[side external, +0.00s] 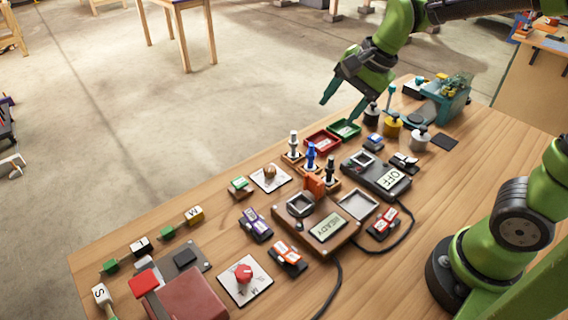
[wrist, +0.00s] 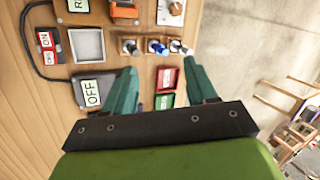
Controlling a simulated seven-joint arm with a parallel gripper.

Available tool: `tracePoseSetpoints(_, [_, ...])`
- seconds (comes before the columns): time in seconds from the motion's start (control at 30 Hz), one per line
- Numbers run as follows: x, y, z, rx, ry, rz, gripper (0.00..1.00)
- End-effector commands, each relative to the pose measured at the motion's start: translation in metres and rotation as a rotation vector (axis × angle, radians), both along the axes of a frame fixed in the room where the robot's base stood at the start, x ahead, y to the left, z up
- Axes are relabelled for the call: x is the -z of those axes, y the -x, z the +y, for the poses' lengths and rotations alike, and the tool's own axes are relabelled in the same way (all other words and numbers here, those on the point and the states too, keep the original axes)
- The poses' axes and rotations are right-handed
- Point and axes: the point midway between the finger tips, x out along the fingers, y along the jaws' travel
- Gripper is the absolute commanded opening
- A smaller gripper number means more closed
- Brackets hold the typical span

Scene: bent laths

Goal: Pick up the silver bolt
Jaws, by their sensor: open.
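The silver bolt (side external: 293,142) stands upright on a small wooden stand at the far end of a row of three. A blue bolt (side external: 311,153) stands beside it, then a dark bolt (side external: 330,167). In the wrist view the silver bolt (wrist: 177,46) is the rightmost of the row, ahead of the fingertips. My gripper (side external: 339,111) is open and empty, above the table's far edge, up and to the right of the silver bolt. In the wrist view its two teal fingers (wrist: 161,72) are spread apart, with nothing between them touching.
A red tray (side external: 322,139) and a green tray (side external: 345,128) lie beside the bolt row, below my gripper. A grey device reading OFF (side external: 391,179) and a brown device reading READY (side external: 327,229) stand close by. Weights with knobs (side external: 392,125) stand to the right.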

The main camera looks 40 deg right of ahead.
Motion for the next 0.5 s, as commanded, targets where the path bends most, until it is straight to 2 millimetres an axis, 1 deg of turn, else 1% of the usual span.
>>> tracePoseSetpoints(0.03, [0.005, -0.014, -0.002, 0.127, -0.040, 0.042, 0.57])
tracePoseSetpoints(0.1, [0.010, -0.032, -0.007, 0.325, -0.100, 0.094, 0.57])
tracePoseSetpoints(0.3, [0.016, -0.073, -0.019, 0.879, -0.270, 0.188, 0.57])
tracePoseSetpoints(0.4, [0.012, -0.086, -0.025, 1.114, -0.358, 0.208, 0.57])
tracePoseSetpoints(0.5, [0.004, -0.091, -0.027, 1.281, -0.440, 0.219, 0.57])
